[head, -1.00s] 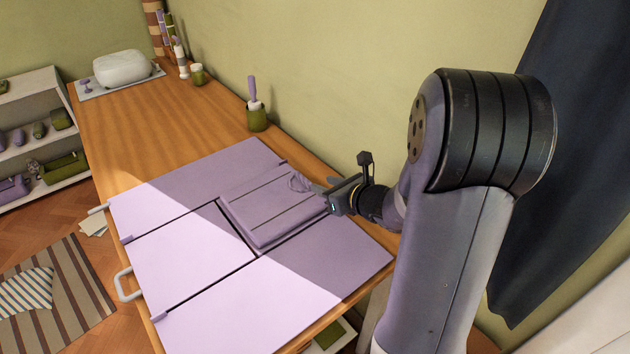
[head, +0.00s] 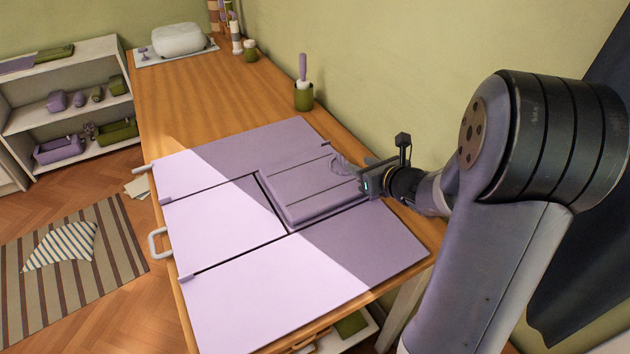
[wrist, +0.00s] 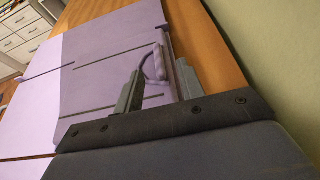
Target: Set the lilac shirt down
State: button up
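The lilac shirt (head: 308,190) is folded into a neat rectangle. It lies flat on the lilac folding board (head: 225,222), over its middle and far-right part. My gripper (head: 353,174) is at the shirt's right end, low over the board. In the wrist view, the two fingers of my gripper (wrist: 158,85) stand apart, so it is open. The collar end of the shirt (wrist: 158,62) shows between and just beyond the fingertips. Whether a finger touches the cloth cannot be told.
The board rests on a wooden table (head: 205,95), with white handles on its left edge. A green cup (head: 304,97) stands behind it by the wall. A white bundle (head: 180,39) is at the far end. The table between is clear.

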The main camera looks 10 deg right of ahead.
aim_at(346, 161)
jog(key=x, duration=0.4)
jog(key=shift+a+f, duration=0.25)
jog(key=shift+w+a+f, duration=0.15)
jog(key=shift+w+f, duration=0.05)
jog(key=shift+w, duration=0.2)
jog(key=shift+c, duration=0.5)
grip_shut()
